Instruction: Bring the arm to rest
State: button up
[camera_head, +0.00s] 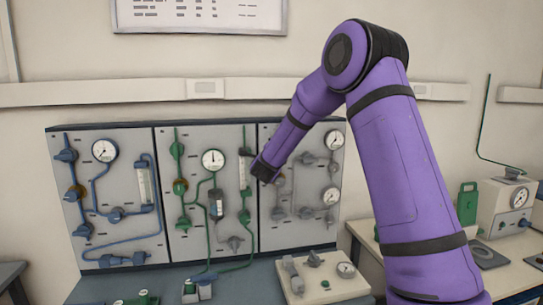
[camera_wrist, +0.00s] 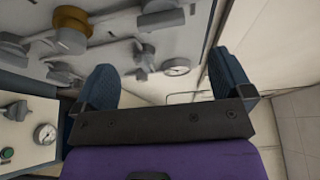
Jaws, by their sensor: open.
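My purple arm is raised and bent on the right side of the head view, its forearm reaching down and left. My gripper (camera_head: 266,170) is at its end, in front of the right part of the panel (camera_head: 330,222). In the wrist view my gripper (camera_wrist: 165,78) shows two blue fingers spread wide apart, with nothing between them. Behind the fingers are the grey panel's pipes and a small gauge (camera_wrist: 176,67). I cannot tell the exact distance from the gripper to the panel.
Panels with gauges, valves and blue and green pipes stand on the bench (camera_head: 245,289). A small control box (camera_head: 318,277) sits in front of them. At right, a side table (camera_head: 366,236) holds a green canister (camera_head: 467,204) and a gauge unit (camera_head: 503,207).

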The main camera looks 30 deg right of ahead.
jog(key=s+a+r+n+y, duration=0.5)
jog(key=s+a+n, duration=0.2)
jog(key=s, duration=0.1)
jog(key=s+a+r+n+y, duration=0.5)
jog(key=s+a+n, duration=0.2)
jog(key=s, duration=0.1)
jog(key=s+f+n+g, duration=0.2)
jog(key=s+n+g, duration=0.1)
jog(key=s, duration=0.8)
jog(key=s+a+f+n+g, duration=0.1)
jog(key=s+n, duration=0.4)
jog(key=s, duration=0.6)
jog(key=s+f+n+g+y, duration=0.1)
jog(key=s+f+n+g, duration=0.2)
jog(key=s, duration=0.9)
jog(key=shift+a+f+n+g, duration=0.15)
jog(key=shift+a+n+g, duration=0.25)
jog(key=shift+g, duration=0.6)
